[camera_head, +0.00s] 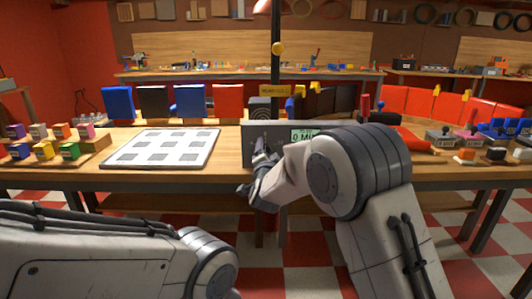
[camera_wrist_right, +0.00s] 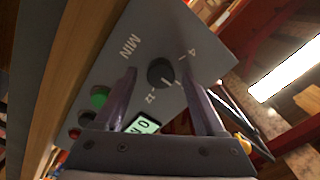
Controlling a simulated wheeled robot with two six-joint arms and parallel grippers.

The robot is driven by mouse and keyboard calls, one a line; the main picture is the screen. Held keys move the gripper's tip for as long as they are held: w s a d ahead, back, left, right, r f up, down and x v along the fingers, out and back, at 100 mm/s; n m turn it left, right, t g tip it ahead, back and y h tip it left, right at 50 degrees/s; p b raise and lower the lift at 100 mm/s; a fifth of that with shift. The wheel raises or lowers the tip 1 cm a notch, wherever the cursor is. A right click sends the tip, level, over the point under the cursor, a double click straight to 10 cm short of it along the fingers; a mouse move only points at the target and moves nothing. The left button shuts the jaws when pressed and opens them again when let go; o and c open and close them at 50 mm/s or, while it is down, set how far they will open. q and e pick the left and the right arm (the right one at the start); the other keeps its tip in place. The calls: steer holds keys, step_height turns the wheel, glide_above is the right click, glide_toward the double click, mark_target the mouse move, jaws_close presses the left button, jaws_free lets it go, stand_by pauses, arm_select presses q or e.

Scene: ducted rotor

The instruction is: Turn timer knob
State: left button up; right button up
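The grey timer panel (camera_head: 230,143) stands on the workbench near the middle of the head view, partly hidden by my right arm. Its display (camera_head: 303,135) starts with "0 M". In the right wrist view the panel (camera_wrist_right: 105,65) shows a round black timer knob (camera_wrist_right: 161,73) with a pale pointer mark, "MIN" and the numbers 4 and 12. The display (camera_wrist_right: 143,125) shows partly behind the gripper. My right gripper (camera_wrist_right: 159,75) is open, its fingers on either side of the knob with visible gaps. In the head view the right gripper (camera_head: 262,155) is before the panel. My left gripper is out of view.
A white tray with grey squares (camera_head: 163,147) lies left of the panel. Small colored boxes (camera_head: 45,148) stand far left; colored bins (camera_head: 190,101) stand behind. Levers and blocks (camera_head: 470,140) crowd the right.

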steer(key=shift+s, duration=0.1)
steer(key=s, duration=1)
steer(key=shift+s, duration=0.15)
